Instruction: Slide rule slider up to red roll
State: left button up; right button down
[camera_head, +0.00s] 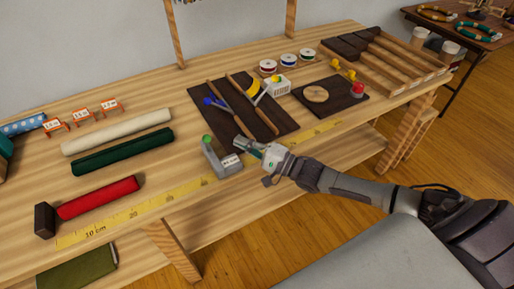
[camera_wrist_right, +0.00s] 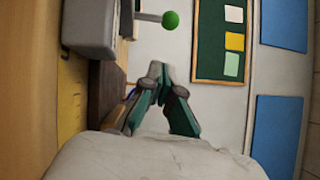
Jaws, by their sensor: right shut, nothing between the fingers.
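The rule slider (camera_head: 228,165) is a grey block with a green knob and a small label, on the yellow rule (camera_head: 180,191) along the table's front edge. The red roll (camera_head: 98,198) lies farther left behind the rule, with a wide gap between it and the slider. My right gripper (camera_head: 254,147) is shut and empty just right of the slider; I cannot tell whether they touch. In the right wrist view the shut fingers (camera_wrist_right: 160,72) point past the slider's grey body (camera_wrist_right: 90,25) and green knob (camera_wrist_right: 171,20). My left gripper is not in view.
A dark block (camera_head: 44,220) stands at the red roll's left end. Green (camera_head: 122,152) and cream (camera_head: 117,132) rolls lie behind it. A dark mat (camera_head: 205,100) with tools lies behind the slider. The rule between slider and red roll is clear.

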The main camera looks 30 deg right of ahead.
jog(key=w+a, duration=0.1)
jog(key=a, duration=0.1)
jog(key=w+a+r+p, duration=0.1)
jog(key=shift+w+a, duration=0.15)
jog(key=shift+a, duration=0.95)
jog(key=shift+w, duration=0.1)
jog(key=shift+a+p, duration=0.35)
jog(key=shift+a, duration=0.2)
jog(key=a, duration=1.4)
jog(key=s+a, duration=0.1)
jog(key=a, duration=0.6)
